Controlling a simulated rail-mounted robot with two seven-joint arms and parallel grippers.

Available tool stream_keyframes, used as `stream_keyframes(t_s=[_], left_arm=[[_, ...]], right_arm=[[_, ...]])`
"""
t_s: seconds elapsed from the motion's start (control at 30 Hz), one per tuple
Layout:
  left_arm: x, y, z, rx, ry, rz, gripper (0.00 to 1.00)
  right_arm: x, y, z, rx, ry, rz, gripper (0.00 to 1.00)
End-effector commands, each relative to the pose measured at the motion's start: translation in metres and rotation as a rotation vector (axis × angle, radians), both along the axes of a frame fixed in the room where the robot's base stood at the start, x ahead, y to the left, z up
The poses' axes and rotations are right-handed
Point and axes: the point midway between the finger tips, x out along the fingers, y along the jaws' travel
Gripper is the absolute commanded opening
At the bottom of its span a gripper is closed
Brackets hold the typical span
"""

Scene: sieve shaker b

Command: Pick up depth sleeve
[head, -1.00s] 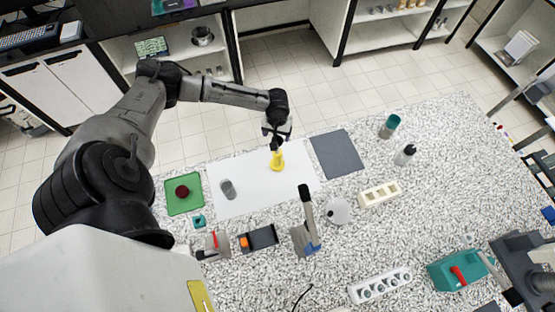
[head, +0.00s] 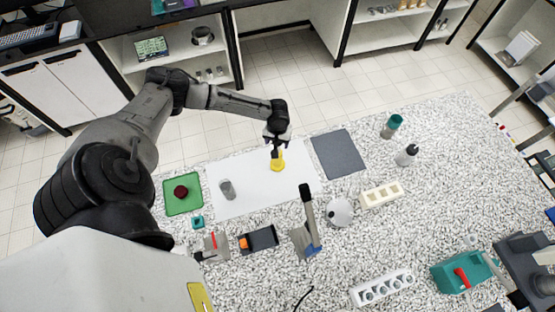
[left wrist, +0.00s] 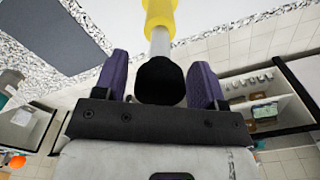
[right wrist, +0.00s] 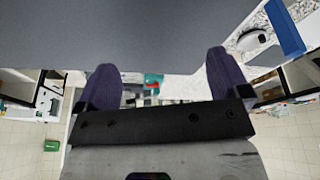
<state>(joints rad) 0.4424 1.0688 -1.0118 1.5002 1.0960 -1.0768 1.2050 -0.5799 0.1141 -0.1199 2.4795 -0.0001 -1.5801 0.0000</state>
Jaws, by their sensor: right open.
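A yellow piece (head: 277,164) with a pale shaft and a dark knob stands on the white sheet (head: 240,200). It also shows in the left wrist view (left wrist: 160,16); whether it is the depth sleeve, I cannot tell. My left gripper (head: 276,150) is above it, pointing down. In the left wrist view, the black knob (left wrist: 160,80) sits between my left fingers (left wrist: 158,75), very close to both; I cannot tell whether they grip it. A grey cylinder (head: 228,190) stands on the same sheet. My right gripper (right wrist: 165,75) is open and empty, outside the head view.
A green mat (head: 171,206) with a dark red round piece (head: 181,191) lies left of the sheet, a grey mat (head: 351,153) right. In front are an orange-and-black item (head: 260,240) and a blue-based stand (head: 308,240). A white block (head: 381,195) and bottle (head: 407,155) stand farther right.

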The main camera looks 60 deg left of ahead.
Motion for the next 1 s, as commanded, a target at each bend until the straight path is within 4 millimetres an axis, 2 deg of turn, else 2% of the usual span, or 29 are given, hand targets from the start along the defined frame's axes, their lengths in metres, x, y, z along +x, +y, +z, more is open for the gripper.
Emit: stream_keyframes(t_s=[0.07,0.63,1.0], left_arm=[[-0.0001,-0.0001,0.0,0.0,0.0,0.0,0.56],[-0.0002,0.0001,-0.0001,0.0,0.0,0.0,0.02],[0.0004,0.0003,0.0009,0.0,-0.001,0.0,0.0]], right_arm=[[0.0,0.0001,0.0001,0.0,0.0,0.0,0.94],[-0.0003,-0.0028,0.0,-0.01,0.0,0.007,0.94],[-0.0003,-0.0026,0.0001,-0.009,0.0,0.006,0.94]])
